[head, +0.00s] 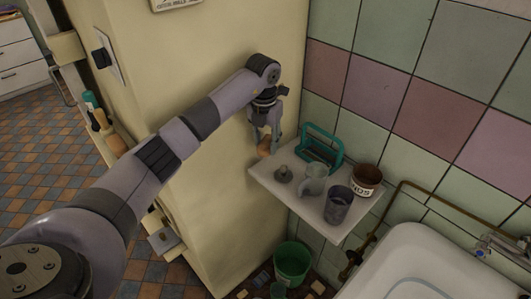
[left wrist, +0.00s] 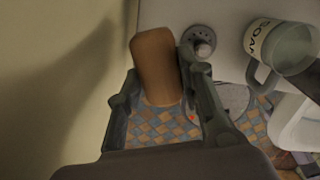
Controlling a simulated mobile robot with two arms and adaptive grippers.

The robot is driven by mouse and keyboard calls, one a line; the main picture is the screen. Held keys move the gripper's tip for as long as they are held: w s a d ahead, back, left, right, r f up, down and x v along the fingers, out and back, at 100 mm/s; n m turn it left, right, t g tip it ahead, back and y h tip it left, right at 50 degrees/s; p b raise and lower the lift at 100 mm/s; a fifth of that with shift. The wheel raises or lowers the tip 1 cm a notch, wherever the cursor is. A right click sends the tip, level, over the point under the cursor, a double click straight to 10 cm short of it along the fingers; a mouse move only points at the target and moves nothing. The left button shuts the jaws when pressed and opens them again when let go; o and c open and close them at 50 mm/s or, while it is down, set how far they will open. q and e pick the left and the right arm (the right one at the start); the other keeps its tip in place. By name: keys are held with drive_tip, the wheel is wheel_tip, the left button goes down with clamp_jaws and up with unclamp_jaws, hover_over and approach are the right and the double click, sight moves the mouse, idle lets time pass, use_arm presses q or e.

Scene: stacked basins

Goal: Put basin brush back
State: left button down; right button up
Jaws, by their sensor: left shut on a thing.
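The basin brush shows as a brown, wood-coloured block (head: 264,148) at the left end of the white shelf in the head view. It also shows in the left wrist view (left wrist: 155,62) between the fingers. My left gripper (head: 265,136) is shut on it, pointing down next to the yellow wall. The brush is at the shelf's left edge; I cannot tell whether it touches the shelf. Its bristles are not visible. My right gripper is not in view.
The shelf (head: 330,231) holds a teal rack (head: 337,150), a grey stopper (head: 283,174), a pale mug (head: 313,181), a dark cup (head: 339,206) and a brown labelled pot (head: 366,180). A green bucket (head: 292,262) stands below. A white basin (head: 420,265) is at right.

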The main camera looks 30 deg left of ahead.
use_arm(q)
drive_tip(key=shift+f, duration=0.7)
wheel_tip(320, 180, down, 4)
drive_tip(key=shift+r+p, duration=0.1)
drive_tip(key=shift+p, duration=0.4)
drive_tip(key=shift+a+f+p, duration=0.1)
drive_tip(key=shift+f+p, duration=0.15)
drive_tip(key=shift+p, duration=0.15)
drive_tip(key=shift+w+f, duration=0.1)
drive_tip(key=shift+f, duration=0.1)
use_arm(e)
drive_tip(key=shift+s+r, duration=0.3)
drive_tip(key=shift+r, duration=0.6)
use_arm(q)
drive_tip(key=shift+f, duration=0.2)
drive_tip(key=c, duration=1.1)
unclamp_jaws()
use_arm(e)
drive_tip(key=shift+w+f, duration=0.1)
